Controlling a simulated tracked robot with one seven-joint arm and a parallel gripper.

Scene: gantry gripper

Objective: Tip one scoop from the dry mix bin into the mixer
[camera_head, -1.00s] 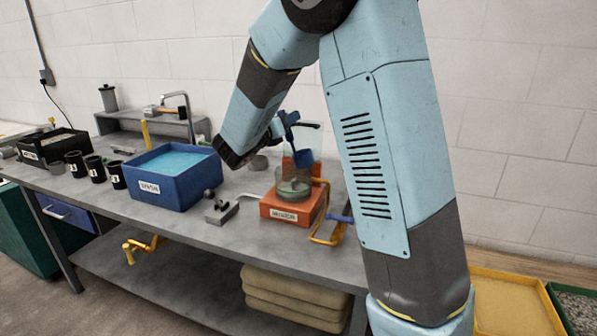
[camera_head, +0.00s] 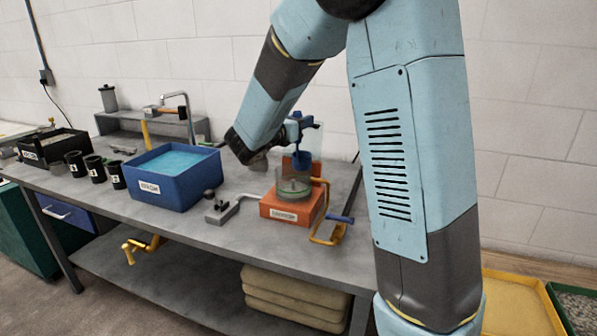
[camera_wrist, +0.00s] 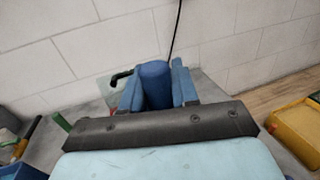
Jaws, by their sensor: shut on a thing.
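The mixer (camera_head: 287,208) is an orange box with a clear round bowl (camera_head: 292,184) on top, at the right of the bench. My gripper (camera_head: 297,128) is shut on a blue scoop (camera_head: 302,156), whose cup hangs above the bowl in the head view. In the wrist view my gripper (camera_wrist: 156,92) has its two blue fingers on either side of the scoop's blue handle (camera_wrist: 154,80). The scoop's contents cannot be made out. A black bin (camera_head: 45,148) with pale contents stands at the far left; its label is too small to read.
A blue tub (camera_head: 175,193) of light blue liquid stands left of the mixer. Black cups (camera_head: 96,168) stand left of it. A yellow crank handle (camera_head: 322,228) is at the mixer's right side. A yellow tray (camera_head: 515,300) is on the floor at right.

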